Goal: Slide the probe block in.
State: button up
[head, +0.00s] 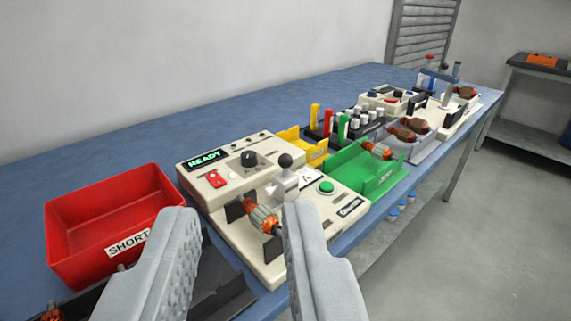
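The probe block (284,184) is a grey metal block with a black ball knob on top. It stands on the cream tester (300,145), behind and slightly right of an armature (263,219) with copper windings. The armature lies across black cradle supports on the tester. From this view I cannot tell whether the block touches the armature. The tester's display reads READY, and it has a green button (326,187) and a red switch (216,179). My gripper (240,209) is open and empty, its grey fingers wide apart at the front, with the armature showing between them.
A red bin (105,222) labelled SHORT stands left of the tester. A green tray (365,172) holding an armature and a yellow tray (312,154) stand to its right. A black holder (226,285) lies in front. The blue bench (150,135) is clear behind the red bin.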

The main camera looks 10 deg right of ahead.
jog(key=w+g, duration=0.1)
jog(key=w, duration=0.2)
jog(key=w+m+g, duration=0.1)
jog(key=w, duration=0.2)
jog(key=w+r+g, duration=0.1)
jog(key=w, duration=0.2)
jog(key=shift+d+r+m, duration=0.1)
jog(key=shift+d+m, duration=0.2)
jog(key=shift+d, duration=0.05)
grip_shut()
jog(key=w+d+f+m+g+h, duration=0.1)
jog(key=w+d+f+m+g, duration=0.1)
jog(key=w, duration=0.7)
jog(key=w+d+f+m+g+h, duration=0.1)
jog(key=w+g, duration=0.4)
jog(key=w, duration=0.5)
jog(key=w+d+f+m+g, duration=0.3)
jog(key=w+f+m+g, duration=0.1)
jog(key=w, duration=0.5)
jog(key=shift+w+f+h, duration=0.25)
jog(key=shift+f+h, duration=0.15)
